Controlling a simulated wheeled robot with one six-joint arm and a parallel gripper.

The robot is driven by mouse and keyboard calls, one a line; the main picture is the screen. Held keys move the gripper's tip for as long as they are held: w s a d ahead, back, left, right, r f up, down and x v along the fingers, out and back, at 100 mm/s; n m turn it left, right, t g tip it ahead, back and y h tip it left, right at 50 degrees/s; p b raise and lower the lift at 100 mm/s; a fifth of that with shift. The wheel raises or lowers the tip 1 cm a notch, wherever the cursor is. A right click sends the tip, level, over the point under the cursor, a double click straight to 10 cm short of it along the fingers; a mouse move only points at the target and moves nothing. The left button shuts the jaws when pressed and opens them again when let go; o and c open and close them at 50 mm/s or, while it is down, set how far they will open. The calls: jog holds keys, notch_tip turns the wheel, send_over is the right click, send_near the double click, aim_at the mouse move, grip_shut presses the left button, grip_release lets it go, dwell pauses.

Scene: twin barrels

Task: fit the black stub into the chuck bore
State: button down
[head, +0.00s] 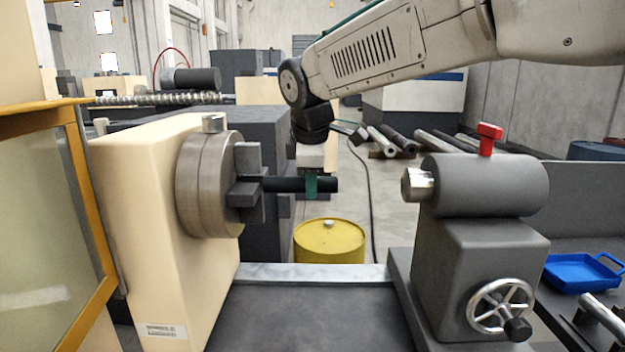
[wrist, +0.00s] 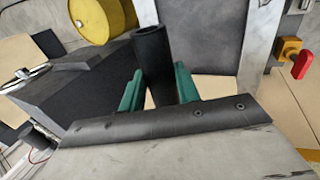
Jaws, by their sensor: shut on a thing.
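The black stub (head: 325,185) lies level in the head view, a dark cylinder pointing left at the chuck (head: 205,185). My gripper (head: 311,186) hangs from above with green fingers shut around the stub, nearer its right end. The stub's left end reaches the grey chuck jaws (head: 248,160); whether it is inside the bore or just in front of it, I cannot tell, as the jaws hide the bore. In the wrist view the stub (wrist: 152,52) stands between my two green fingers (wrist: 158,88), its open round end showing at the top.
The tailstock (head: 480,250) stands to the right, its shiny quill (head: 417,185) facing the stub across a gap. A yellow barrel (head: 330,243) stands behind the lathe bed (head: 310,310). A blue tray (head: 580,275) lies far right. A yellow-framed door (head: 85,200) is at left.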

aim_at(272, 178)
jog(key=shift+w+a+r, duration=0.1)
jog(key=shift+w+a, duration=0.05)
jog(key=shift+a, duration=3.75)
dwell(2.1)
jog(key=c, duration=0.9)
grip_release()
jog(key=shift+v, duration=3.9)
